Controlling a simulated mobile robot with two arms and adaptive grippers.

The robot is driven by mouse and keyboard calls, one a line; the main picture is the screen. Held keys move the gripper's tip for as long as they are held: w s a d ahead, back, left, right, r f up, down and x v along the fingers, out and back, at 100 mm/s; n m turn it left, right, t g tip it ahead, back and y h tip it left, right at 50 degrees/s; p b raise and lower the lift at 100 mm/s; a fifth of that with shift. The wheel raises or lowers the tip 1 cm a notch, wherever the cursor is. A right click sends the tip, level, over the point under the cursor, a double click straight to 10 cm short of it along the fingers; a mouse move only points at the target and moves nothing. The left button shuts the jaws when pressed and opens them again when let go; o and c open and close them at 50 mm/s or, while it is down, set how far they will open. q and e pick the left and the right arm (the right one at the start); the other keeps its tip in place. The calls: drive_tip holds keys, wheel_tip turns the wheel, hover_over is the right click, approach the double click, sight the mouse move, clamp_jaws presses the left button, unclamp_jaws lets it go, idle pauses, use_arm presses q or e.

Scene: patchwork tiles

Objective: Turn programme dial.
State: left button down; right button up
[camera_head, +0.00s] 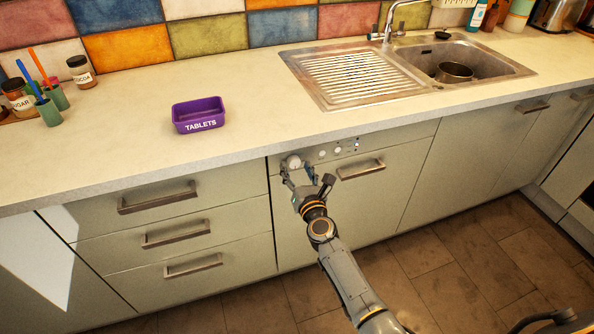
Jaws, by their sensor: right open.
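The programme dial (294,162) is a pale round knob at the left end of the control panel, just under the counter edge. My right gripper (301,176) is open at the dial, with its fingers pointing up toward it. One finger is close to the dial's left side and the other stands to its right. I cannot tell whether either finger touches the dial. The dial's lower part is partly hidden by the gripper. My left gripper does not show in this view.
Small buttons (337,149) sit right of the dial, above a bar handle (361,169). Drawers with handles (157,197) are to the left. A purple TABLETS tub (198,114) stands on the counter (255,95); the sink (465,62) is at the right.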

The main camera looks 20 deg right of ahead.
drive_tip(key=shift+c, duration=0.2)
drive_tip(key=c, duration=1.1)
